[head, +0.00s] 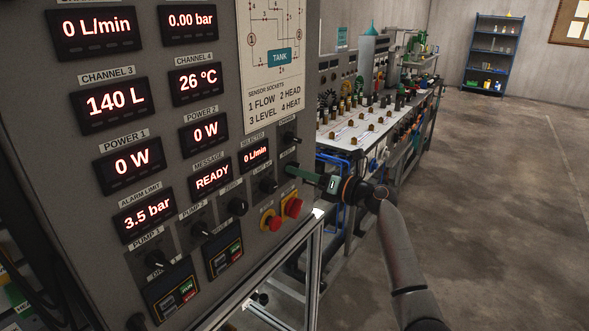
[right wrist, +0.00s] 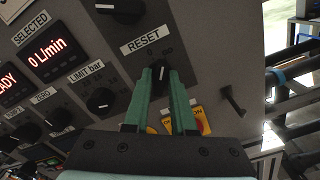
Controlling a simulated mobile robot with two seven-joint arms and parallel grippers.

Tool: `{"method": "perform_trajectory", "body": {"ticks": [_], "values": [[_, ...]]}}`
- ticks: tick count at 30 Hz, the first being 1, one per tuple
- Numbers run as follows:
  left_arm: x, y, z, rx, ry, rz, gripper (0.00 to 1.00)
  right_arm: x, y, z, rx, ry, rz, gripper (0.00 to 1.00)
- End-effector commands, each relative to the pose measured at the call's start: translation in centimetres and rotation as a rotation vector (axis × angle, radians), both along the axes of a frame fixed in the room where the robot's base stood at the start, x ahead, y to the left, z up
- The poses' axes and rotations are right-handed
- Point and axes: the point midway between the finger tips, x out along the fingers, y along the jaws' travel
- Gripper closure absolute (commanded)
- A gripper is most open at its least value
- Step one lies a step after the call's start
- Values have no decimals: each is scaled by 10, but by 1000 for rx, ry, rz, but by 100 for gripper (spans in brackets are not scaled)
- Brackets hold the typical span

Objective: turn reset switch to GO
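The reset switch (right wrist: 161,74) is a small black knob under the RESET label on the grey panel. In the right wrist view, the green fingers of my right gripper (right wrist: 162,84) straddle it with one fingertip on each side. I cannot tell whether they press on it. The knob is partly hidden by the fingers, so its exact pointing is unclear. In the head view my right gripper (head: 297,173) reaches the panel's right edge from the right, and the fingertips cover the switch there. My left gripper is not in view.
Other black knobs sit close by, including the LIMIT knob (right wrist: 102,101). A cluttered workbench (head: 360,130) stands behind the panel. Open floor (head: 500,200) lies to the right.

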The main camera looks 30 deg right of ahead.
Motion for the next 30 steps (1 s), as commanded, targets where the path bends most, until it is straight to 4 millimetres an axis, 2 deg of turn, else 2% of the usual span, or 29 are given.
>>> {"method": "perform_trajectory", "body": {"ticks": [1,6,7,16,30], "values": [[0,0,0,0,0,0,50,0,0,0,-1,0,0,69],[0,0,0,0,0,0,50,0,0,0,-3,-1,0,50],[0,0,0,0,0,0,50,0,0,0,-3,-1,0,49],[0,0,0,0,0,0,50,-4,-2,0,-5,-1,-1,49],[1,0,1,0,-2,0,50,-55,-23,0,-5,-1,-1,49]]}}
